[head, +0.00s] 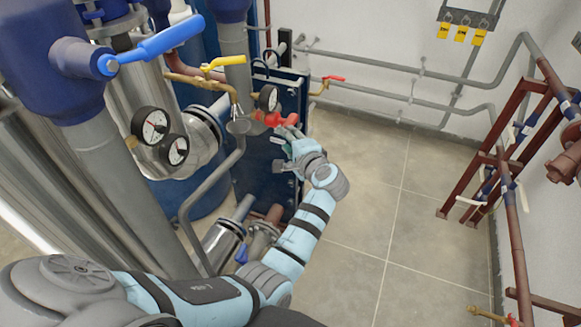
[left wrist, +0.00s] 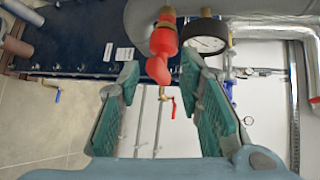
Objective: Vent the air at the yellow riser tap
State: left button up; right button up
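The yellow riser tap has a yellow lever (head: 228,63) on a brass body (head: 200,80), in the upper middle of the head view. A metal funnel (head: 238,126) sits below its outlet, on a grey drain pipe. My left gripper (head: 287,133) is to the right of and lower than the tap, close to a red fitting (head: 272,119). In the left wrist view the gripper (left wrist: 163,100) is open, with green pads apart. The red fitting (left wrist: 163,45) shows between and beyond the fingertips; contact cannot be told. The yellow lever is not identifiable there. My right gripper is not in view.
A gauge (head: 268,98) stands beside the red fitting; it also shows in the left wrist view (left wrist: 205,40). Two gauges and a blue lever (head: 160,46) are at left. A red-handled tap (head: 327,79) is on the wall pipe.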

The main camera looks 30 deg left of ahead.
pick_arm(q)
notch_tip(320, 180, down, 9)
jog(key=d+h, duration=0.1)
jog(key=h, duration=0.1)
jog(key=shift+s+r+m, duration=0.2)
jog(key=shift+s+m, duration=0.1)
jog(key=shift+s, duration=0.15)
